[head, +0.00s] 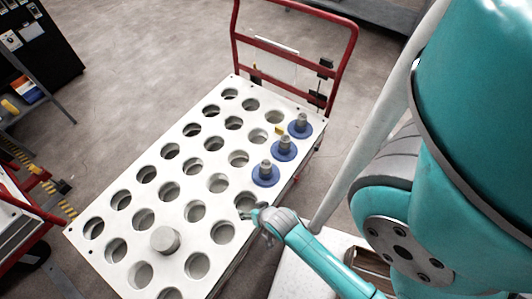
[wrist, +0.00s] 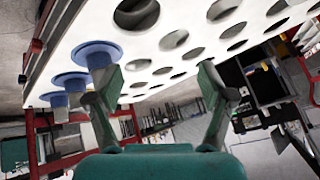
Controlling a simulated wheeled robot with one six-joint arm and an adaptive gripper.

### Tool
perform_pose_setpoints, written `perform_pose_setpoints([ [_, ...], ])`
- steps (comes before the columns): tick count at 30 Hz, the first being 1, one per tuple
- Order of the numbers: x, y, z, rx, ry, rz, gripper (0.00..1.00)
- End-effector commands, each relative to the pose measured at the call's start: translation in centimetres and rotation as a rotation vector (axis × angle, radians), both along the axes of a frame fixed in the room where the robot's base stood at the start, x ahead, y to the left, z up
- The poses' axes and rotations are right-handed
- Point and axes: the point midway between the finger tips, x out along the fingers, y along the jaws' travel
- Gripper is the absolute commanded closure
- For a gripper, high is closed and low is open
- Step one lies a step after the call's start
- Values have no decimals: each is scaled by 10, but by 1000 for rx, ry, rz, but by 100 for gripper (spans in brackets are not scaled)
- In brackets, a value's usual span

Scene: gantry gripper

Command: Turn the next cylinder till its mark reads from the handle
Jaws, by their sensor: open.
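Three cylinders with blue flanges and grey tops sit in a row along the right edge of the white plate (head: 190,131): a far one (head: 300,124), a middle one (head: 283,149) and a near one (head: 265,174). Their marks are too small to read. The red handle (head: 345,62) rises at the far end of the cart. My gripper (head: 258,217) is open and empty by the plate's right edge, nearer than the near cylinder and apart from it. In the wrist view the fingers (wrist: 160,82) are spread, with blue-flanged cylinders (wrist: 97,54) left of and behind the left finger.
A plain grey cylinder (head: 165,240) stands in the near part of the plate. Most other holes look empty. A small yellow piece (head: 280,130) lies by the far cylinders. A red frame (head: 38,190) and dark shelving (head: 35,50) stand at left; floor around the cart is mostly open.

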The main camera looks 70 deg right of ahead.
Motion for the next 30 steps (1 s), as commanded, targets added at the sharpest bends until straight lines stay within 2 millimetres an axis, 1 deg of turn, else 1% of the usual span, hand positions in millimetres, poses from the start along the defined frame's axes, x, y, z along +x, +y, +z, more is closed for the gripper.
perform_pose_setpoints([
  [1,10,-15,-7,26,20,-50,19],
  [4,23,-41,-20,89,74,-149,19],
  [7,33,-69,-29,151,125,-249,19],
  [10,41,-98,-34,214,176,-352,19],
  [14,48,-138,-33,295,240,-486,19],
  [18,51,-182,-23,381,306,-631,19],
  [21,49,-208,-13,433,347,-719,19],
  [25,45,-230,-2,481,386,-800,19],
  [27,44,-237,2,497,398,-825,19],
  [30,42,-241,3,509,409,-842,19],
])
